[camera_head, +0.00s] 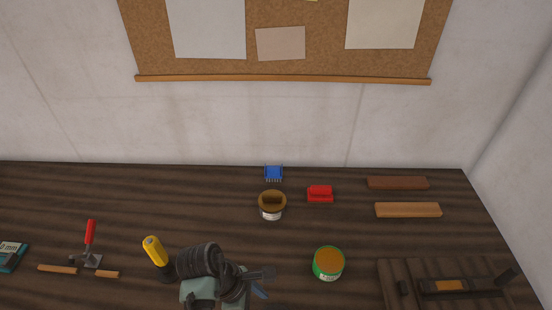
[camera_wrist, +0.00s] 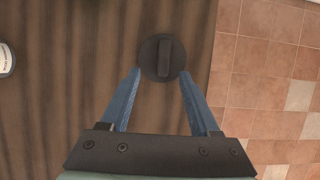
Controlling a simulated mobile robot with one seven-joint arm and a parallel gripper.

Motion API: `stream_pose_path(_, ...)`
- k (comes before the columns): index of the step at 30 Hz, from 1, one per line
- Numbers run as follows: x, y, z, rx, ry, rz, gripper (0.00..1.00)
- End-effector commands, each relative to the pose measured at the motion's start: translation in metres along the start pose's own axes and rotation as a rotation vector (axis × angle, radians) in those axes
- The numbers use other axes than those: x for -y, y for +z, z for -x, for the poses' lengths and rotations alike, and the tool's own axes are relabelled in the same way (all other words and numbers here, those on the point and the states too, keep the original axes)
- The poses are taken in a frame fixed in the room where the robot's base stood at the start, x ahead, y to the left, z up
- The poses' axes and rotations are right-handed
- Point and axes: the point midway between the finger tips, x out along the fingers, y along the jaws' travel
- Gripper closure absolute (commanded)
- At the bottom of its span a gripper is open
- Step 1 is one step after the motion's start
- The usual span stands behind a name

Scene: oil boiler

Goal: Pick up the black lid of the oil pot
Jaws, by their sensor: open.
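The black round lid (camera_wrist: 163,57), with a raised bar handle across its top, shows in the wrist view over the dark wooden worktop. It lies just ahead of my open gripper (camera_wrist: 160,74), centred between the two blue fingers, close to the fingertips. I cannot tell how far below the fingers it is. In the head view my gripper (camera_head: 261,288) is over the front of the worktop, and my arm hides what is beneath it. I cannot make out the lid or the pot under it there.
A green can (camera_head: 328,263) with an orange top stands right of my gripper. A yellow-handled tool (camera_head: 155,250) is close on the left. The worktop edge and tiled floor (camera_wrist: 268,60) lie right in the wrist view.

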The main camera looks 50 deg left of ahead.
Motion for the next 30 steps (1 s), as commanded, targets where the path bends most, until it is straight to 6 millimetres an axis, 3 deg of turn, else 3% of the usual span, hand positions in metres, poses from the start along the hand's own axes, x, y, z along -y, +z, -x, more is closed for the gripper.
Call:
stream_pose_path(8,0.001,0.001,-0.022,0.000,-0.001,-0.001,0.38)
stream_pose_path(18,0.007,0.003,-0.066,0.000,0.000,-0.001,0.38)
stream_pose_path(27,0.006,0.003,-0.070,-0.001,0.003,-0.002,0.38)
stream_pose_path(30,0.006,0.003,-0.070,-0.001,0.003,-0.002,0.55)
